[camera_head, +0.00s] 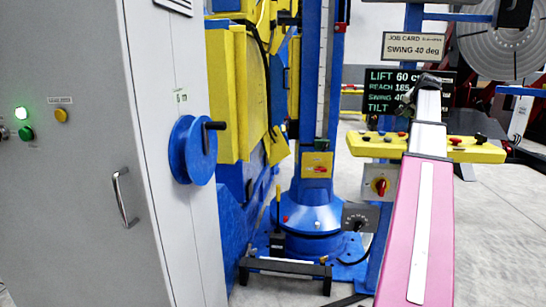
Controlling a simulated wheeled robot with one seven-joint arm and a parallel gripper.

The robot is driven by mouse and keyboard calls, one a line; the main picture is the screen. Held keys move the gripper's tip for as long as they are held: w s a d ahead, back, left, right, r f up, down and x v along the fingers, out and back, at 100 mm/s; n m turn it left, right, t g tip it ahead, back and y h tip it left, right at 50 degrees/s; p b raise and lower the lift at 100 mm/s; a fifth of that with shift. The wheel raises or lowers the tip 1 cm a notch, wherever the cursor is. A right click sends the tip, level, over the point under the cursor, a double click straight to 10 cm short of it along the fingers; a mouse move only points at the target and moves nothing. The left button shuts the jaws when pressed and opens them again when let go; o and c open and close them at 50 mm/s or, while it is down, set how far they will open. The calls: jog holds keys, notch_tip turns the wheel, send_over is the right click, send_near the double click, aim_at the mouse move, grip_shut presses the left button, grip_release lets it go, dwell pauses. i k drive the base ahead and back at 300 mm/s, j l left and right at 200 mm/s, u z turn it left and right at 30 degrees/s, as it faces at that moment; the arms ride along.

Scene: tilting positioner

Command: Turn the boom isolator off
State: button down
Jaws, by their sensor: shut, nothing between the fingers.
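My pink and white arm reaches up the right side. My gripper (429,80) is the dark end at its top, shut and empty, in front of the display and above the yellow control bar, apart from the red knob.
A yellow control bar (480,151) with several knobs runs behind my arm. A display (385,90) and job card (413,46) are above. A grey cabinet (75,190) with a blue handwheel (190,150) fills the left.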

aim_at(380, 186)
jog(key=k+j, duration=0.1)
jog(key=k, duration=0.4)
jog(key=k+j, duration=0.1)
jog(key=k, duration=0.35)
